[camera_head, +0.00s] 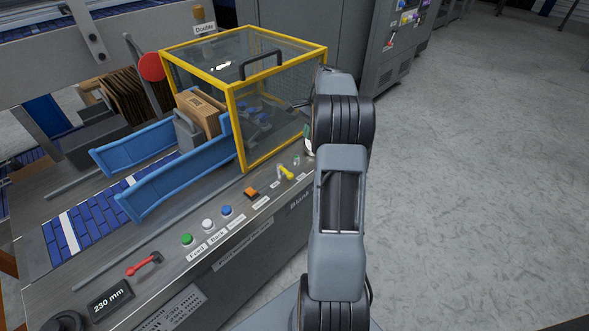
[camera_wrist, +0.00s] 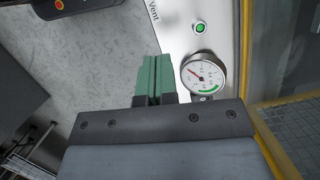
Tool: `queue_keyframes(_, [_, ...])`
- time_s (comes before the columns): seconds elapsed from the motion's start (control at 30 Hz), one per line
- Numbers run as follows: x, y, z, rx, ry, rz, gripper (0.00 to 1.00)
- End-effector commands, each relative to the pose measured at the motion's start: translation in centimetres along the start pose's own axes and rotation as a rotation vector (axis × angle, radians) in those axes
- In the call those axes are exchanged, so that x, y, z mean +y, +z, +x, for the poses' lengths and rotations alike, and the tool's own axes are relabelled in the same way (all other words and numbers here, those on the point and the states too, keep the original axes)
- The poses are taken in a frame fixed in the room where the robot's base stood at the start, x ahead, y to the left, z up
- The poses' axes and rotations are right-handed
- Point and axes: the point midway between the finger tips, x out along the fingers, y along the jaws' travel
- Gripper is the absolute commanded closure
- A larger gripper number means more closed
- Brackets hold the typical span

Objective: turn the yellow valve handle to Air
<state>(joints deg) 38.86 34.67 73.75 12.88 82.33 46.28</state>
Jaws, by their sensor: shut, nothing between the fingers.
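The yellow valve handle (camera_head: 286,172) sits on the sloped front panel in the head view, just left of my arm, with small white labels around it. I cannot read which label it points at. The handle does not show in the wrist view. My gripper (camera_wrist: 150,62) has green fingers pressed together with nothing between them. It is above the panel's edge, beside a round pressure gauge (camera_wrist: 204,73) and a "Vent" label (camera_wrist: 154,12). In the head view my arm hides most of the gripper.
A yellow-framed clear guard (camera_head: 240,120) stands behind the panel. An orange switch (camera_head: 251,193), blue (camera_head: 226,211), white (camera_head: 208,224) and green (camera_head: 187,239) buttons and a red lever (camera_head: 142,264) line the panel. A green light (camera_wrist: 200,27) is near the gauge. Floor at right is clear.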

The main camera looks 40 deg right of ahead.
Motion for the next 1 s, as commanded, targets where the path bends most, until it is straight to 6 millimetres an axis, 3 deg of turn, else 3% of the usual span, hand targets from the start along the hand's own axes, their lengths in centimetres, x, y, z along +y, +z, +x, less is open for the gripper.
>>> queue_keyframes(0.13, [0.1,-1.0,0.4,-0.012,0.000,0.033,1.00])
queue_keyframes(0.57, [0.1,-0.9,1.0,-0.012,0.001,0.031,1.00])
queue_keyframes(1.0, [0.1,-0.8,8.5,-0.013,0.004,0.030,1.00])
